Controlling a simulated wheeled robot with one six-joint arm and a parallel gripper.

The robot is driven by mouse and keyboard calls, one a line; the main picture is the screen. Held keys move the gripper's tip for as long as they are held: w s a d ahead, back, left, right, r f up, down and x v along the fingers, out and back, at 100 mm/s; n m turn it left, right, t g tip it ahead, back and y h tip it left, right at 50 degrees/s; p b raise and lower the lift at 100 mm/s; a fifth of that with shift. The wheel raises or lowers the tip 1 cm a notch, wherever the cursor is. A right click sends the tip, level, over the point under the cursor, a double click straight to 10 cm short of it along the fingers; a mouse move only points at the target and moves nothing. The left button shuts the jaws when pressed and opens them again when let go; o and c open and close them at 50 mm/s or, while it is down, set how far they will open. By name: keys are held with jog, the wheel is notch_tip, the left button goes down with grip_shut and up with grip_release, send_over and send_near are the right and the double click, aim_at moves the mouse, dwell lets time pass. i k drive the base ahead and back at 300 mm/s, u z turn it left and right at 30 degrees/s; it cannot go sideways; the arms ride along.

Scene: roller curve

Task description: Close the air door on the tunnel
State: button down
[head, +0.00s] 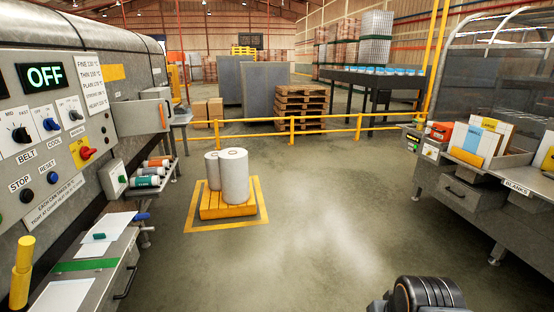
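The tunnel (118,50) is the large grey rounded machine along the left side, with a control panel (40,110) on its near face. A grey box-like flap (138,117) with an orange upright handle (162,115) sticks out to the right from the tunnel's side. It looks like the air door, standing out from the body; its hinge and the opening behind it are not clear. A dark rounded part of my own arm (425,295) shows at the bottom right, well away from the flap. My gripper's fingers are not in view.
A yellow pallet (229,207) with white rolls stands on the floor in front of the flap. A shelf with bottles (152,182) and a worktop with papers (100,262) jut out below the panel. A bench (490,200) stands right.

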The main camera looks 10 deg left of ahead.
aim_at(133, 118)
jog(key=u, duration=0.2)
jog(key=i, duration=2.25)
jog(key=u, duration=1.5)
jog(key=i, duration=1.5)
jog(key=u, duration=1.25)
jog(key=i, duration=0.55)
jog(key=u, duration=0.2)
